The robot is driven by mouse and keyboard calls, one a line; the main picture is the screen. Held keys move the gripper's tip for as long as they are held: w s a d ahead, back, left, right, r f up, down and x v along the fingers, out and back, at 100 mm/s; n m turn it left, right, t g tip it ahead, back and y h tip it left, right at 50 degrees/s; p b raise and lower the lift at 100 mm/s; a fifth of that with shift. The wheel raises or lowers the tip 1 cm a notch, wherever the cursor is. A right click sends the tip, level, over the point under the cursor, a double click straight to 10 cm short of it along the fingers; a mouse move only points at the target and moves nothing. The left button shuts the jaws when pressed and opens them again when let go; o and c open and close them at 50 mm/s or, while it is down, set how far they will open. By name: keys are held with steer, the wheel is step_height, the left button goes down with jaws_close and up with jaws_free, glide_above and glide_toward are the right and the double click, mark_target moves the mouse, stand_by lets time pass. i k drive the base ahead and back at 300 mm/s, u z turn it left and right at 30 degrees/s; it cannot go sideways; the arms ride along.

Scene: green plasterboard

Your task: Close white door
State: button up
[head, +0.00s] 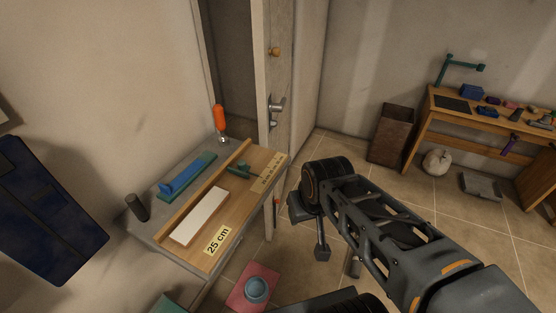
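The white door (283,75) stands open in the upper middle of the head view, seen at a steep angle with its edge towards me. A dark doorway gap (234,50) shows to its left. A metal lever handle (277,104) is on its face, with a round wooden knob (274,51) higher up. The workbench hides part of the door's lower end. My arm reaches in from the lower right and bends down in front of the door's lower right. My gripper (322,252) seems to hang below that bend, apart from the handle; its fingers are not clear.
A workbench (190,257) with a white block, blue and green tools and an orange-handled tool stands left of the door. A brown bin (394,135) and a cluttered wooden table (430,113) are at the right. Tiled floor between them is mostly clear.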

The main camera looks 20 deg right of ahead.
mark_target(272, 20)
steer(key=u, duration=0.4)
steer(key=k, duration=1.05)
steer(key=z, duration=0.65)
steer(key=i, duration=1.65)
steer(key=u, duration=0.8)
